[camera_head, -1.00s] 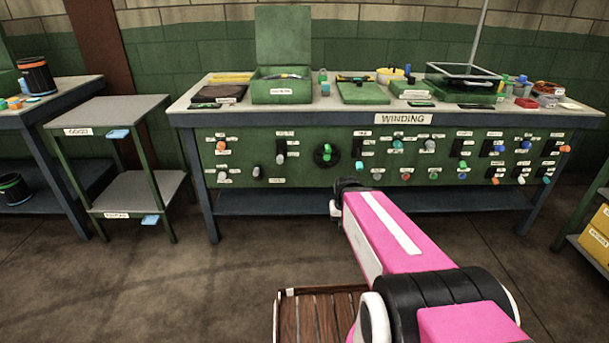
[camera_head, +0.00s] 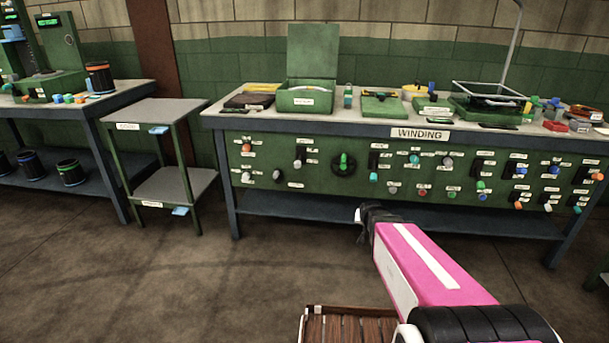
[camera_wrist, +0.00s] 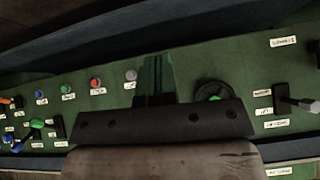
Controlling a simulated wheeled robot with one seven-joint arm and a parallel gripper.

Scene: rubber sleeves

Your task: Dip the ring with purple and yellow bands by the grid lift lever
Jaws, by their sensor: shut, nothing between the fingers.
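I cannot make out a ring with purple and yellow bands in either view. The winding bench's green front panel (camera_head: 300,178) carries several levers and knobs, but their labels are too small to read, so I cannot tell which is the grid lift lever. A frame-topped green tray (camera_head: 486,108) stands at the right of the bench top. My gripper (camera_wrist: 155,78) is shut and empty in front of the panel in the wrist view. In that view a lever (camera_wrist: 296,104) sticks out at the right and a green-handled one (camera_wrist: 37,124) at the lower left.
A two-tier stand (camera_head: 160,112) is left of the bench. Further left, a table (camera_head: 125,92) holds a dark banded drum (camera_head: 98,77), with more drums on its lower shelf. My wooden deck shows at the bottom. The floor between is clear.

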